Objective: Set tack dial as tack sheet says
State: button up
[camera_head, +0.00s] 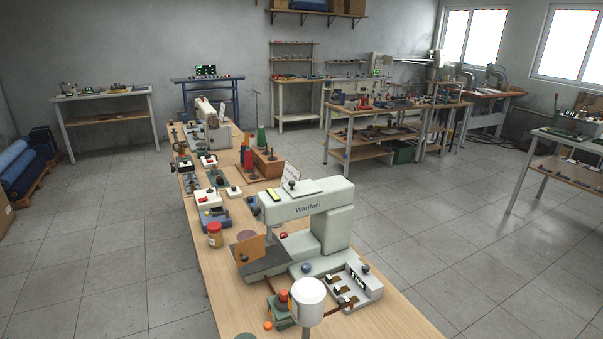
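A pale grey sewing machine (335,225) with dark lettering stands on the long wooden bench. A small white card (291,174) with marks stands tilted behind its top; the writing is too small to read, and I cannot tell if it is the tack sheet. A dark round knob (291,186) sits on the machine's top near the card. A light control box (350,287) with dark knobs, switches and a small lit display is at the machine's front right. I cannot tell which knob is the tack dial. My gripper is not in view.
A white cylinder on a stem (308,291) rises in the foreground beside a green box with an orange knob (281,304). Spools, a jar (214,234) and a second machine (211,125) crowd the bench further back. Grey tiled floor (110,235) is open on both sides.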

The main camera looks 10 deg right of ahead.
aim_at(255, 210)
jog(key=i+j+z, duration=0.2)
jog(key=i+j, duration=0.2)
jog(key=j, duration=0.15)
jog(key=i+j+z, duration=0.2)
jog(key=i+j, duration=0.2)
jog(key=j, duration=0.25)
jog(key=i+j+z, duration=0.15)
jog(key=j, duration=0.15)
jog(key=i+j+z, duration=0.1)
jog(key=j, duration=0.25)
jog(key=i+j+z, duration=0.1)
jog(key=j, duration=0.25)
jog(key=i+j+z, duration=0.1)
jog(key=i+j, duration=0.15)
jog(key=j, duration=0.15)
jog(key=i+j+z, duration=0.3)
jog(key=i, duration=0.15)
